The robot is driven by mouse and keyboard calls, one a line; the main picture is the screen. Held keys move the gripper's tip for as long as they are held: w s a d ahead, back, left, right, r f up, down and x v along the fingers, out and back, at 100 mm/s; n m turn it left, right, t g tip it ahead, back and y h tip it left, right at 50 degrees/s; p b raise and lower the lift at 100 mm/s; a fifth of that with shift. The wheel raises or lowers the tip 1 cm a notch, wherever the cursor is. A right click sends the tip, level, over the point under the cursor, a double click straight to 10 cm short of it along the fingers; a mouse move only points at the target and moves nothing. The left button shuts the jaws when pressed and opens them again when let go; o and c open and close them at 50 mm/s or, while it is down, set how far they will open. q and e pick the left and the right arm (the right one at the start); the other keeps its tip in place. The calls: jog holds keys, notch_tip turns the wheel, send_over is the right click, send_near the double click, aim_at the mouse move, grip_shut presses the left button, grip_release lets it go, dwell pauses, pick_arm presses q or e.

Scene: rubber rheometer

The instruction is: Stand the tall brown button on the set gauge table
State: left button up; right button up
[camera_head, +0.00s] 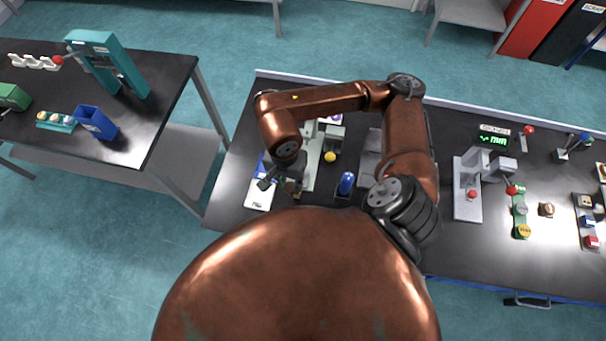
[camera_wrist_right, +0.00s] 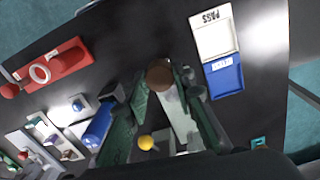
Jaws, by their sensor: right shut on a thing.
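My right gripper (camera_head: 282,187) is low over the left end of the long dark bench. In the right wrist view its fingers (camera_wrist_right: 165,85) are closed on a brown round button (camera_wrist_right: 160,74), seen near the fingertips. How tall the button is cannot be told from this angle. A grey gauge stand (camera_head: 467,192) with a green "mm" display (camera_head: 492,140) stands on the right part of the bench, well away from the gripper. Another small brown piece (camera_head: 546,209) lies to the right of that stand. My left gripper is not in view.
A white and blue tray marked PASS (camera_wrist_right: 215,36) lies beside the gripper. A yellow ball (camera_head: 330,157) and a blue cylinder (camera_head: 346,183) are between the gripper and the gauge stand. A green strip with a yellow piece (camera_head: 523,231) lies right of the stand.

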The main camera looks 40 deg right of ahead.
jog(key=shift+s+r+m, duration=0.2)
jog(key=shift+s+m, duration=0.45)
jog(key=shift+m, duration=0.45)
jog(key=shift+s+m+p, duration=0.1)
jog(key=shift+m+p, duration=0.3)
jog(key=shift+m, duration=0.3)
jog(key=w+d+f+m, duration=0.1)
jog(key=w+d+f, duration=0.1)
jog(key=w+d+f+m, duration=0.1)
jog(key=w+d+f, duration=0.1)
jog(key=d+f, duration=0.1)
jog(key=w+d+f+m, duration=0.1)
jog(key=w+d+f, duration=0.2)
jog(key=shift+d+f, duration=0.1)
jog(key=shift+d, duration=0.05)
jog(key=shift+w+d+f, duration=0.1)
jog(key=shift+d+f, duration=0.05)
jog(key=shift+f, duration=0.05)
jog(key=f, duration=0.3)
jog(key=shift+w+d+f+p, duration=0.2)
jog(key=shift+w+f+p, duration=0.1)
jog(key=shift+f+p, duration=0.1)
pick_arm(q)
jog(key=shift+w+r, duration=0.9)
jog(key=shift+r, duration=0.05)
pick_arm(e)
jog(key=shift+f, duration=0.1)
